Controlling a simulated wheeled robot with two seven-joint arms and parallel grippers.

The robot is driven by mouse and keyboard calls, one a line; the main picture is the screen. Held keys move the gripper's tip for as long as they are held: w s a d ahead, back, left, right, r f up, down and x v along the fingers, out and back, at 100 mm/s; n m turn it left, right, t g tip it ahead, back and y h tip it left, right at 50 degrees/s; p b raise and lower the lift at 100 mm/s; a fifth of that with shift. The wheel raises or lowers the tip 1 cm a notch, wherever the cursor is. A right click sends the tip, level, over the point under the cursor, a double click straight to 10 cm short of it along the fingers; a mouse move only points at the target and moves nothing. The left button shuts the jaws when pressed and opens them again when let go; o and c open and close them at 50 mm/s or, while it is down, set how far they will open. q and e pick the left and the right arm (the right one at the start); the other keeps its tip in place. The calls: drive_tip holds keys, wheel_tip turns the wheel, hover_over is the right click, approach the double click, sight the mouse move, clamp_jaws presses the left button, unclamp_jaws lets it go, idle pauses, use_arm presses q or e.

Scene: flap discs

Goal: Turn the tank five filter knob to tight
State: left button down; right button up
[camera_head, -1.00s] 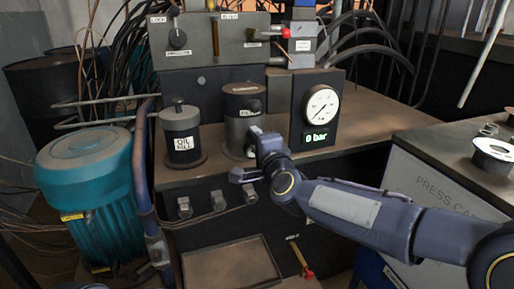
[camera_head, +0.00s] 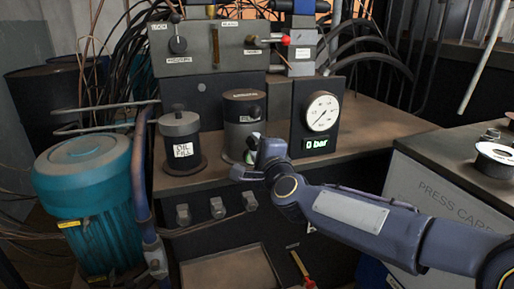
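The dark filter canister (camera_head: 241,107) stands upright on the bench, with a band and a small dark knob with a pale label (camera_head: 252,112) on its right front. Which part is the tank five filter knob, and its setting, I cannot read. My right gripper (camera_head: 246,158) is at the canister's lower right front, below that small knob. Its two fingers look apart, one above the other. A small pale, greenish round piece (camera_head: 247,156) shows between or behind them; contact is unclear. My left gripper is not in view.
A pressure gauge (camera_head: 322,111) with a green "0 bar" readout stands close right of my gripper. The oil fill canister (camera_head: 181,139) is to the left, beside a teal motor (camera_head: 87,190). Pipes and cables crowd the back. Bare bench top (camera_head: 375,122) lies right of the gauge.

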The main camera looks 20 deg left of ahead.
drive_tip(key=o, duration=0.4)
drive_tip(key=v, duration=0.7)
drive_tip(key=shift+s+d, duration=0.2)
drive_tip(key=shift+s, duration=0.15)
